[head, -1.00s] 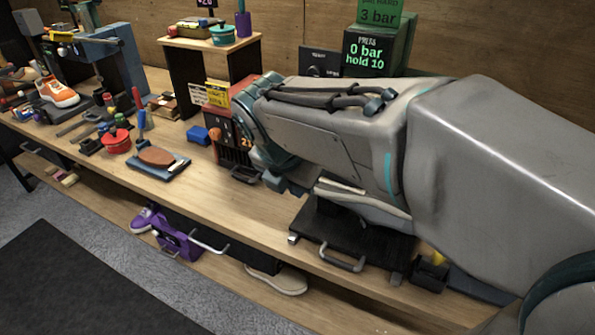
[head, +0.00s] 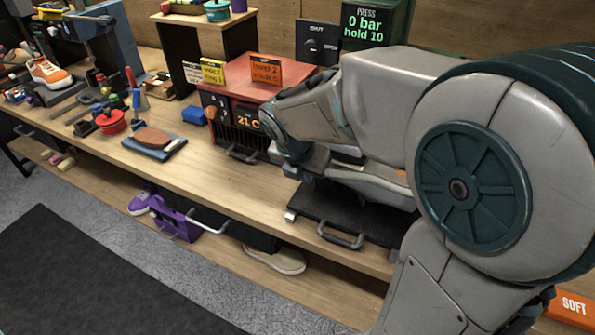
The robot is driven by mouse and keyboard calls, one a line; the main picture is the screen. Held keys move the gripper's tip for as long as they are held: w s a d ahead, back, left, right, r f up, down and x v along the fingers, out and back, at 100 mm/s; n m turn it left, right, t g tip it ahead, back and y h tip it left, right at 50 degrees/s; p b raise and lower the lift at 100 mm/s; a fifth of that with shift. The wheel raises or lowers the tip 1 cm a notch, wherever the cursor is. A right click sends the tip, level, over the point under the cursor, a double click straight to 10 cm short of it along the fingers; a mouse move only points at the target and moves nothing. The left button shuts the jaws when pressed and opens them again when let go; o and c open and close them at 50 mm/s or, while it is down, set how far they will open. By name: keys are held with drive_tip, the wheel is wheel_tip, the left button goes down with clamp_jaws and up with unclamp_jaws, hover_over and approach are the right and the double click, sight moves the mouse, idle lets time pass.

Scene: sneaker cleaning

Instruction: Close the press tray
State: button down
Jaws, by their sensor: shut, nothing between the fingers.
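The press tray (head: 318,213) is a flat black plate with a grey bar handle (head: 341,236). It sticks out at the bench's front edge, below my arm. A pale grey and white shape lies above its back part, perhaps a shoe, and my arm covers much of it. My gripper (head: 291,171) is at the left end of my arm, left of and behind the tray handle, apart from it. It is shut and empty; its fingertips are mostly hidden. The press display (head: 366,24) reads 0 bar, hold 10. The press body is mostly hidden behind my arm.
A red-topped box (head: 232,92) showing 21 C stands left of my gripper. Purple and cream shoes (head: 274,260) are on the lower shelf.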

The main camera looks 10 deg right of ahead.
drive_tip(key=shift+w+d, duration=0.15)
drive_tip(key=shift+w, duration=0.05)
idle(0.3)
